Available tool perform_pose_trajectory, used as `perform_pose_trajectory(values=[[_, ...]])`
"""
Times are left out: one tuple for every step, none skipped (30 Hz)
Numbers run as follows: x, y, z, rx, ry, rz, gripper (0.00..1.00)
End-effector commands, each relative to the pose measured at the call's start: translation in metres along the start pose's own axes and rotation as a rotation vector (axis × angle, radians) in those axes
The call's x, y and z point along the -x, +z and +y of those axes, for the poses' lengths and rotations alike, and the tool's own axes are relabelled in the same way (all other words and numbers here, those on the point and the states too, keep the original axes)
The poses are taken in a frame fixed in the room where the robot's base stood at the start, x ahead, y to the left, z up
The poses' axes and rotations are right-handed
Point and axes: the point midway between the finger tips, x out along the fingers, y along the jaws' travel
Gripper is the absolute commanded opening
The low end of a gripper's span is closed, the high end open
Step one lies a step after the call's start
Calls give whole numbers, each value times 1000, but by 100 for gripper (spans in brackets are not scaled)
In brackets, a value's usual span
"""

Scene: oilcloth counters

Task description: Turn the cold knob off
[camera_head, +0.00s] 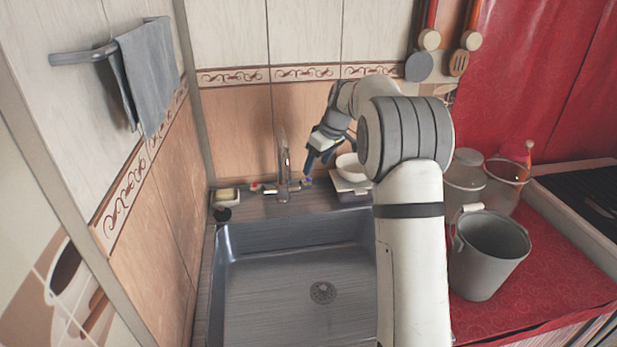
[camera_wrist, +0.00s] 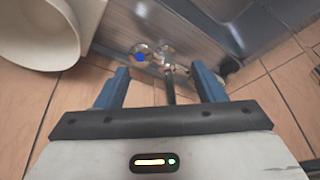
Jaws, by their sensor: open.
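The cold knob (camera_head: 307,181) has a blue marking and sits on the right side of the chrome faucet (camera_head: 283,165) behind the sink. In the wrist view, the blue-marked knob (camera_wrist: 140,57) shows just beyond my fingertips, nearer the left finger. The faucet's dark spout (camera_wrist: 169,88) shows between the fingers. My gripper (camera_head: 318,163) is open and empty, with its blue fingers pointing down just above and to the right of the cold knob. In the wrist view my gripper (camera_wrist: 160,72) shows both fingers apart. I cannot tell whether a finger touches the knob.
A red-marked knob (camera_head: 254,187) is on the faucet's left side. A white bowl (camera_head: 351,167) stands close to the right of my gripper. A soap dish (camera_head: 226,196) is at the left. The sink basin (camera_head: 290,285) is empty. A grey bucket (camera_head: 488,257) stands on the right counter.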

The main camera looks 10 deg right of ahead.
Motion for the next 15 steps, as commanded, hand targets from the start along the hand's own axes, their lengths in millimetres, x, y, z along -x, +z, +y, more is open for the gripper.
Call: perform_pose_trajectory(values=[[-12,-7,12,26,-8,9,63],[-17,-10,18,43,-11,14,63],[-24,-13,24,62,-15,20,63],[-27,-16,28,74,-17,25,63],[-30,-18,31,85,-19,29,63],[-34,-19,35,95,-22,33,63],[-36,-20,36,102,-22,36,63],[-37,-21,38,108,-22,38,63],[-40,-22,39,113,-24,38,63],[-42,-22,39,114,-24,39,63],[-45,-22,39,115,-25,39,63],[-48,-23,39,116,-25,39,63],[-52,-23,39,116,-25,39,63],[-56,-23,38,116,-25,38,63],[-62,-23,38,115,-26,38,63]])
